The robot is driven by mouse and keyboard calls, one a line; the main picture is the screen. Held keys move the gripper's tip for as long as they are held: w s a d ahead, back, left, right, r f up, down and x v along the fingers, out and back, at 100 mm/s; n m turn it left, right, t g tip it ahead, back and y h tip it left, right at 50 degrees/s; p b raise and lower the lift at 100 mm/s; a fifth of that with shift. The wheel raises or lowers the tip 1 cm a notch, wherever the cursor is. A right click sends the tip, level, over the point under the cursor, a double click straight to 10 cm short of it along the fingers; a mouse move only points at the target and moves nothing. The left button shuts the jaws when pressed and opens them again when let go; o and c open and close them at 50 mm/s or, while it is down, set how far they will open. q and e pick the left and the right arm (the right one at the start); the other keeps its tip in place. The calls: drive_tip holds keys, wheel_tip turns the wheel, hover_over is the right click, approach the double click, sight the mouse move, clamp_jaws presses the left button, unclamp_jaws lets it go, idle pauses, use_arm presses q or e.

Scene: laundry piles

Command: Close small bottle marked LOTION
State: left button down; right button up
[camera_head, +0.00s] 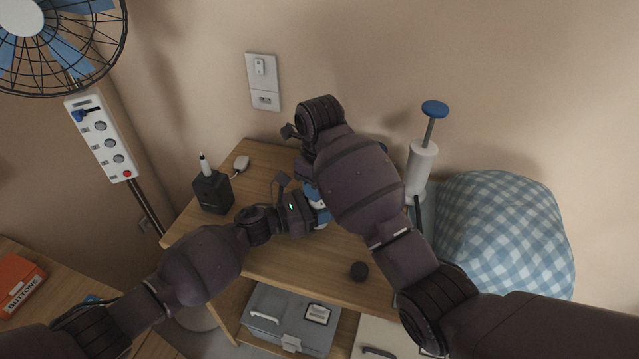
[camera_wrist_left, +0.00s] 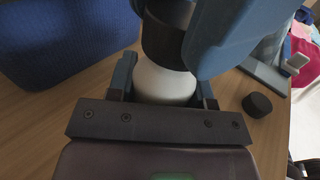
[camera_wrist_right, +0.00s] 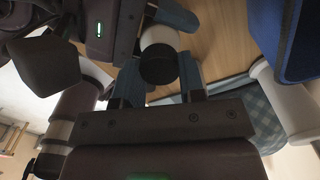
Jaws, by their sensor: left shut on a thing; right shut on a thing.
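A small white bottle (camera_wrist_left: 165,82) stands between the blue fingers of my left gripper (camera_wrist_left: 163,88), which is shut on it. The bottle (camera_wrist_right: 158,36) also shows in the right wrist view; no LOTION marking is readable. A black cap (camera_wrist_right: 158,66) is at the bottle's mouth, in line with it, and my right gripper (camera_wrist_right: 160,75) is shut on this cap. I cannot tell whether it is fully seated. In the head view my arms hide most of the bottle (camera_head: 319,222). A second black round cap (camera_head: 359,270) lies loose on the wooden table (camera_head: 290,262), apart from both grippers.
A black box with a white-tipped item (camera_head: 212,190) stands at the table's left. A white pump with blue handle (camera_head: 422,165) and a checked cloth bundle (camera_head: 505,230) are right. A dark blue object (camera_wrist_left: 60,40) stands near the bottle. Grey case (camera_head: 290,318) sits below the tabletop.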

drive_tip(key=m, duration=0.2)
drive_tip(key=shift+m, duration=0.3)
drive_tip(key=o, duration=0.9)
drive_tip(key=shift+r, duration=0.1)
drive_tip(key=shift+c, duration=0.4)
